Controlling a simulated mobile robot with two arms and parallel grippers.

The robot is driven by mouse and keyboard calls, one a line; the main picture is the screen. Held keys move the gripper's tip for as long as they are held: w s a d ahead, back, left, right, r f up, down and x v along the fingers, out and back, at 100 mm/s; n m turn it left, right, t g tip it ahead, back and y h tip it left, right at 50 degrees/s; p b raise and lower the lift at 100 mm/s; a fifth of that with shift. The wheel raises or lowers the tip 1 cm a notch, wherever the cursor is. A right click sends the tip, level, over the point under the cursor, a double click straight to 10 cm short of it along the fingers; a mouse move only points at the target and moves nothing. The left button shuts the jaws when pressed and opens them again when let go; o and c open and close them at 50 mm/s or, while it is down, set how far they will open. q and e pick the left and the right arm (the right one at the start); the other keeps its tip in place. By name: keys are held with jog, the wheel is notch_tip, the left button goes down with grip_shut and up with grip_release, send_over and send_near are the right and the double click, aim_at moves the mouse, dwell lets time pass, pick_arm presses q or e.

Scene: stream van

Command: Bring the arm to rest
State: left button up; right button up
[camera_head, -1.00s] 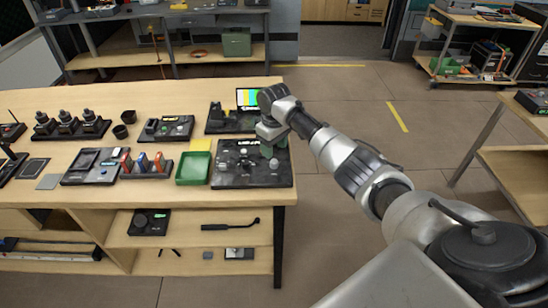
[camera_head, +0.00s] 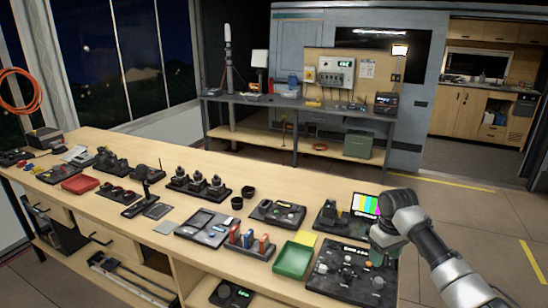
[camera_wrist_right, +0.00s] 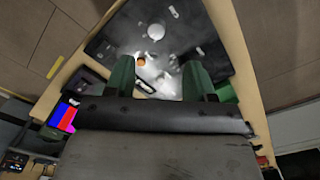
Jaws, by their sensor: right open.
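My right arm (camera_head: 440,262) comes in from the lower right in the head view. Its right gripper (camera_head: 384,250) is over the right end of the wooden workbench, above a black control panel (camera_head: 330,272). In the right wrist view the two green fingers of the right gripper (camera_wrist_right: 160,78) stand apart with nothing held between them. Past them the black panel (camera_wrist_right: 110,48) shows a white knob (camera_wrist_right: 156,31) and an orange knob (camera_wrist_right: 141,61). My left gripper is not in view.
A green tray (camera_head: 293,260), a small colour-bar screen (camera_head: 366,205) and several black devices stand on the workbench (camera_head: 130,225). A grey back bench (camera_head: 300,107) stands behind. Open floor (camera_head: 470,215) lies to the right.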

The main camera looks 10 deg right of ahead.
jog(key=shift+n, duration=0.9)
jog(key=s+a+f, duration=0.2)
jog(key=a+f, duration=0.1)
jog(key=s+a+f, duration=0.2)
jog(key=a+f, duration=0.1)
jog(key=s+a+f, duration=0.2)
jog(key=s+f, duration=0.1)
jog(key=shift+a+f, duration=0.25)
jog(key=shift+a, duration=0.15)
jog(key=s+a+f+t, duration=0.2)
jog(key=s+a+f, duration=0.2)
jog(key=s+a, duration=0.5)
jog(key=s+d+r+m+t, duration=0.1)
jog(key=s+r, duration=0.2)
jog(key=s, duration=0.7)
jog(key=s+d+r+m+t, duration=0.1)
jog(key=s+r+m, duration=0.1)
jog(key=s, duration=0.8)
notch_tip(320, 180, down, 27)
jog(key=s+g, duration=0.1)
jog(key=g, duration=0.1)
jog(key=s+d+f+g, duration=0.1)
jog(key=s+d+f, duration=0.1)
jog(key=s+f, duration=1.3)
jog(key=shift+s+d+f+n, duration=0.15)
jog(key=shift+s+f+n, duration=0.2)
jog(key=shift+s, duration=0.2)
